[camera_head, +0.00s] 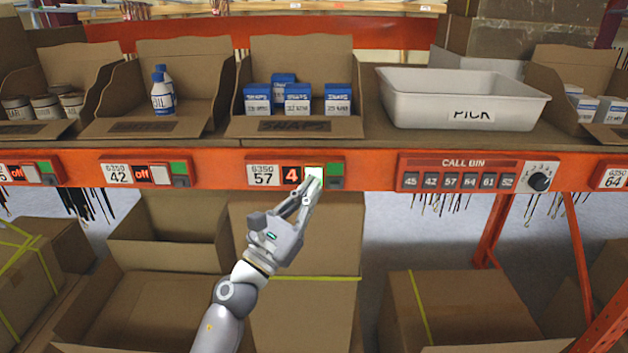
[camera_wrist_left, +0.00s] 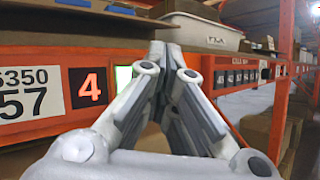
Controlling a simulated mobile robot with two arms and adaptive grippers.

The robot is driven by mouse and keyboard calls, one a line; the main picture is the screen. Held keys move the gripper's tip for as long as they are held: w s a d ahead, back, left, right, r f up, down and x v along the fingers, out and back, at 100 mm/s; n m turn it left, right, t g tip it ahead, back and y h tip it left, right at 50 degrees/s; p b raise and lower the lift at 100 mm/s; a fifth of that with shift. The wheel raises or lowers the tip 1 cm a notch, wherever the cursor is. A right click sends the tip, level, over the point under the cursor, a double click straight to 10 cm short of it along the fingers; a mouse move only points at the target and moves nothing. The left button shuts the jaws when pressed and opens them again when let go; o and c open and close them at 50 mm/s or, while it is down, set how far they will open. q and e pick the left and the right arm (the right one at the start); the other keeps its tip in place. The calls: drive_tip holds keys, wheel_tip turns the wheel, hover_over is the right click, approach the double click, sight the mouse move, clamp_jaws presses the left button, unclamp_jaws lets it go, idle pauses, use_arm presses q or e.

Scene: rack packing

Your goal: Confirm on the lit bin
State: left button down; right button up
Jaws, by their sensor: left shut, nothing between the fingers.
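The lit bin is the cardboard bin (camera_head: 296,127) of blue and white boxes, above the label 6350 57. Its display (camera_head: 291,175) shows a red 4, and the display also shows in the left wrist view (camera_wrist_left: 88,87). To its right is a lit whitish-green button (camera_head: 315,172), partly hidden by my fingertips; its edge shows in the left wrist view (camera_wrist_left: 123,76). My left gripper (camera_head: 313,186) is shut and empty, its tips at the button. I cannot tell whether they touch it. My right gripper is not in view.
Label 42 (camera_head: 120,173) on the left reads off. A call bin panel (camera_head: 460,173) with several numbered keys and a black knob (camera_head: 539,181) is on the right. A grey tray marked PICK (camera_head: 460,90) stands above it. Cardboard boxes (camera_head: 455,305) fill the shelf below.

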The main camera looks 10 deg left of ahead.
sight(323, 164)
use_arm(q)
drive_tip(key=shift+w+a+b, duration=0.1)
drive_tip(key=shift+w+b, duration=0.25)
drive_tip(key=shift+w, duration=0.75)
idle(0.6)
drive_tip(key=shift+w+b, duration=0.35)
drive_tip(key=shift+w, duration=0.1)
drive_tip(key=shift+w+a+b, duration=0.1)
drive_tip(key=shift+w+b, duration=0.2)
drive_tip(key=shift+w, duration=0.1)
idle(0.6)
drive_tip(key=shift+s, duration=0.9)
drive_tip(key=shift+p, duration=0.3)
